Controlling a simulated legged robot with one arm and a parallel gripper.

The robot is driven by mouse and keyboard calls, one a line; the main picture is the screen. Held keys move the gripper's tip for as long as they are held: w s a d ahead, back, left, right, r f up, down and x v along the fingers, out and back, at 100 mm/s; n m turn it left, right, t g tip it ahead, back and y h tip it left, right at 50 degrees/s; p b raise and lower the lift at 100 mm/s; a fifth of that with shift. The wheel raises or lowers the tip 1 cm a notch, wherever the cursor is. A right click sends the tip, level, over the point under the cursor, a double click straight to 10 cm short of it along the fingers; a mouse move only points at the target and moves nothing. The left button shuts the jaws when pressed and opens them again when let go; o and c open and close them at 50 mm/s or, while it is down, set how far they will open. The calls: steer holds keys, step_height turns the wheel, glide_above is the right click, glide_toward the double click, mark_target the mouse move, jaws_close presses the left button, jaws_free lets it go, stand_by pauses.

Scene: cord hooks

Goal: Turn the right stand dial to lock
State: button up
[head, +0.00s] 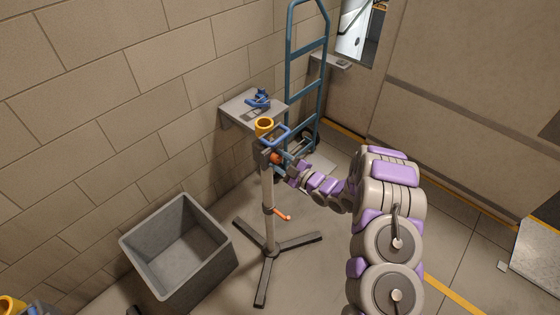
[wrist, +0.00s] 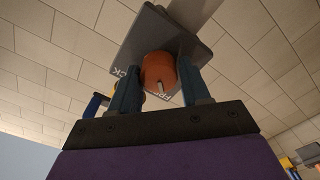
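The right stand (head: 268,205) is a grey post on a tripod base, with a yellow cup (head: 264,126) and a blue hook at its top. Its orange dial (head: 275,157) faces my arm. In the wrist view the dial (wrist: 158,74) sits between the two blue fingers of my gripper (wrist: 160,80) and fills the gap. A pale pointer mark shows on its lower face. Behind it is a dark plate (wrist: 140,40) with white lettering; "CK" shows at its left edge, and other letters at the bottom are partly hidden. My gripper (head: 286,166) is at the stand's head.
A grey open bin (head: 135,245) stands left of the tripod. A wall shelf (head: 238,108) with a blue item is behind the stand, and a blue hand truck (head: 290,60) leans beside it. Another yellow cup (head: 10,305) shows at bottom left.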

steer(key=c, duration=0.6)
steer(key=shift+c, duration=0.2)
steer(key=shift+p, duration=0.3)
steer(key=m+p, duration=0.2)
steer(key=m, duration=0.1)
steer(key=m+p, duration=0.3)
steer(key=shift+r+m, duration=0.15)
steer(key=shift+m, duration=0.15)
steer(key=m+p, duration=0.3)
steer(key=m, duration=0.2)
steer(key=shift+w+d, duration=0.1)
steer(key=m+p, duration=0.1)
steer(key=m, duration=0.5)
steer(key=shift+f+p, duration=0.2)
steer(key=shift+p, duration=0.1)
steer(key=shift+m, duration=0.3)
steer(key=shift+w+d, duration=0.1)
